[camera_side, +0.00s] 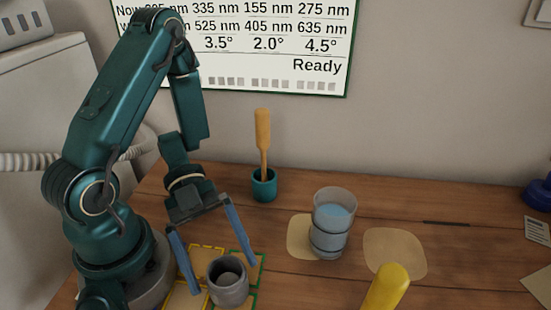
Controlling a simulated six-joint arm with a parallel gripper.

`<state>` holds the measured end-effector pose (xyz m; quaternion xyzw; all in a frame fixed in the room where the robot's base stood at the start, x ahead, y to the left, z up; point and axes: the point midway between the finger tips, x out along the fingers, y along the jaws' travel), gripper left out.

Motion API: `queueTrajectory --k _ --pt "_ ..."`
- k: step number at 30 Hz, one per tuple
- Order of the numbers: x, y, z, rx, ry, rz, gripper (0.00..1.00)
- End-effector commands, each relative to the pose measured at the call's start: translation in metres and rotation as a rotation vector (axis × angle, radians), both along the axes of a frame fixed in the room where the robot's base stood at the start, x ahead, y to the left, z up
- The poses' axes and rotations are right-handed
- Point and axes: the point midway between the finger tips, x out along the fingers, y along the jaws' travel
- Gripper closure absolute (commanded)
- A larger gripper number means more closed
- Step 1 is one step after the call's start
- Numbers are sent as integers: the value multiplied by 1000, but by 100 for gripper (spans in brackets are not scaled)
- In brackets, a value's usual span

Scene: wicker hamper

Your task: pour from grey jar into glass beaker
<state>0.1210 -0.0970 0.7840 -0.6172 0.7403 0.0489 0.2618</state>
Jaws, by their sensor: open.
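The grey jar (228,291) stands upright on the table at the lower middle, over yellow and green marked squares. Its open mouth shows a lighter grey content inside. The glass beaker (330,240) stands upright to the right and further back, with pale blue liquid in it. It is at the edge of a tan patch. My gripper (220,262) is open and points down, with its blue fingers apart. One finger is left of the jar and the other is behind and right of it. I cannot tell whether either touches the jar.
A teal cup (264,188) holding a wooden pestle-like stick (263,140) stands near the wall. A yellow rounded object (386,290) rises at the front right. A bare tan patch (394,252) lies right of the beaker. Papers (537,231) lie at the far right.

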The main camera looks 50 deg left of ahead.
Motion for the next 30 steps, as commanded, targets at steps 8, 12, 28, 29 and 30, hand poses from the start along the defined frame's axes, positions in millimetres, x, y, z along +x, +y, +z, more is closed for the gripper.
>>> queueTrajectory --k 8,12,28,29,30 --pt "-4 -24 -13 -1 6 -6 0" --pt "-5 -37 -19 -3 4 -4 0" --pt "-5 -45 -24 0 0 0 38" --pt "-5 -45 -24 0 -1 0 50" --pt "-5 -45 -24 0 0 0 65"
